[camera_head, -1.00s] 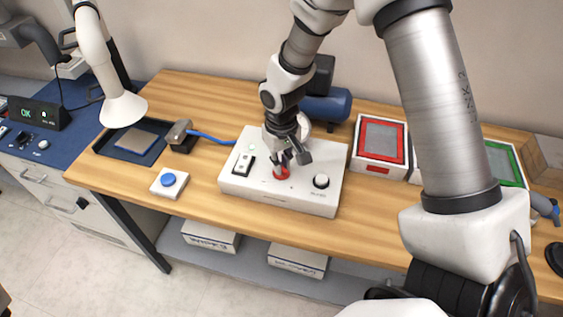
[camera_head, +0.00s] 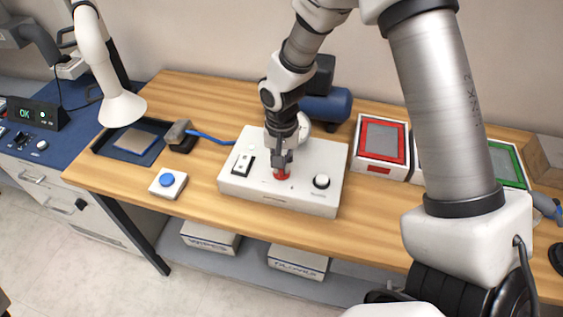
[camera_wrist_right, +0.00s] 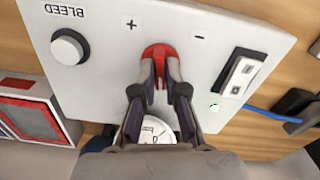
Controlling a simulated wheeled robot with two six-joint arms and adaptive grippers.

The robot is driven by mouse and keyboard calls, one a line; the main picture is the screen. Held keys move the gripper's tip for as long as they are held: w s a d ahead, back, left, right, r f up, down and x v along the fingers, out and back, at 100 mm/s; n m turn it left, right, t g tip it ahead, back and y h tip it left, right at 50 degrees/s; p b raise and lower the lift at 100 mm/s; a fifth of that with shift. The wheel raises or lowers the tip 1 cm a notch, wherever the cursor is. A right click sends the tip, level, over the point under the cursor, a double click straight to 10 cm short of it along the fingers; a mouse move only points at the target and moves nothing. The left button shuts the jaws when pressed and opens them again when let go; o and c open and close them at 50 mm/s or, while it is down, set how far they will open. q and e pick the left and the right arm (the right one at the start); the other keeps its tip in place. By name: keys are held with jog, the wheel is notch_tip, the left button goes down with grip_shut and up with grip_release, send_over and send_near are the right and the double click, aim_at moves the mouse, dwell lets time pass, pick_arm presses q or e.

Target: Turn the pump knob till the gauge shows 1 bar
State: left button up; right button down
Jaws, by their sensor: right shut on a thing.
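The red pump knob (camera_head: 282,175) is on top of a white control box (camera_head: 235,185), between a rocker switch and a round bleed knob. My right gripper (camera_head: 283,167) comes down from above and is shut on the red knob. In the right wrist view my right gripper (camera_wrist_right: 160,88) has a fingertip on each side of the red knob (camera_wrist_right: 160,52), between the plus and minus marks. The gauge (camera_wrist_right: 156,131) is partly hidden behind my fingers, and its reading cannot be made out. My left gripper is not in view.
The rocker switch (camera_head: 243,163) and white bleed knob (camera_head: 321,181) flank the red knob. A blue tank (camera_head: 330,105) stands behind the box. A blue button (camera_head: 167,180) and a dark tray (camera_head: 103,147) lie left. A red-framed box (camera_head: 380,140) stands right.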

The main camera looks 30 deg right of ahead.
jog(key=shift+s+f, duration=0.1)
jog(key=shift+s, duration=0.05)
jog(key=c, duration=1.2)
grip_release()
jog(key=r, duration=1.2)
jog(key=shift+w, duration=0.2)
